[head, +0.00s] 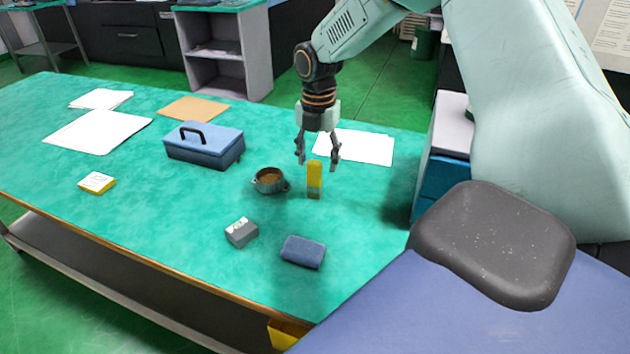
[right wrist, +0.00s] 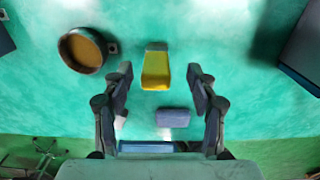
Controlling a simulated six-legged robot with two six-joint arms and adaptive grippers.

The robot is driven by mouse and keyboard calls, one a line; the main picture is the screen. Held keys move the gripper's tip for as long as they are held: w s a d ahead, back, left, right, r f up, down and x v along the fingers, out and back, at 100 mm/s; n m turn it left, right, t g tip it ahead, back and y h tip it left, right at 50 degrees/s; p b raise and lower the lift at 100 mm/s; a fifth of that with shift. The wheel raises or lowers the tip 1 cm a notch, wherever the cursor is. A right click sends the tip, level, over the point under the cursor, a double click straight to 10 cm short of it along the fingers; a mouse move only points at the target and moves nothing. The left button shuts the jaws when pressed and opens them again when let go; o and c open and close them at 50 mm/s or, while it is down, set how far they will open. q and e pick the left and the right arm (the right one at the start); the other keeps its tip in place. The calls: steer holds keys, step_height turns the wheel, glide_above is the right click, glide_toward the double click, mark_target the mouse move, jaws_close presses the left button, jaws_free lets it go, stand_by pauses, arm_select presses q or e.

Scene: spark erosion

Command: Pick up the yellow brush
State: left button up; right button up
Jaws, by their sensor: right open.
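The yellow brush (head: 314,177) stands upright on the green table, with a grey-brown lower end. In the right wrist view the brush (right wrist: 156,70) shows ahead of and between the two fingers. My right gripper (head: 318,165) is open and empty, pointing down, just above and around the height of the brush's top. In the right wrist view my right gripper (right wrist: 160,72) has its fingers spread on either side, and I see no contact with the brush. My left gripper is not in view.
A round pot with brown contents (head: 269,181) stands just left of the brush. A blue block (head: 303,252) and a grey block (head: 241,232) lie nearer. A blue toolbox (head: 204,147), a yellow-and-white pad (head: 97,183) and papers (head: 98,131) lie left.

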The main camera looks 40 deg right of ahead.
mark_target(315, 177)
steer(key=shift+a+f, duration=0.2)
steer(key=shift+a, duration=0.2)
steer(key=shift+s+a+f, duration=0.15)
steer(key=shift+a+f, duration=0.05)
steer(key=shift+f, duration=0.05)
steer(key=f, duration=0.1)
steer(key=f+b, duration=0.1)
steer(key=f, duration=0.2)
steer(key=shift+d+f, duration=0.1)
steer(key=shift+d, duration=0.2)
steer(key=shift+f, duration=0.25)
steer(key=shift+a+r, duration=0.2)
steer(key=shift+a, duration=0.1)
steer(key=shift+c, duration=0.5)
steer(key=shift+d+f, duration=0.1)
steer(key=shift+d, duration=0.15)
steer(key=c, duration=0.4)
steer(key=shift+a, duration=0.2)
steer(key=c, duration=0.5)
jaws_close()
steer(key=shift+d, duration=0.15)
step_height(315, 177, up, 10)
steer(key=shift+r+p, duration=0.1)
steer(key=shift+p, duration=0.85)
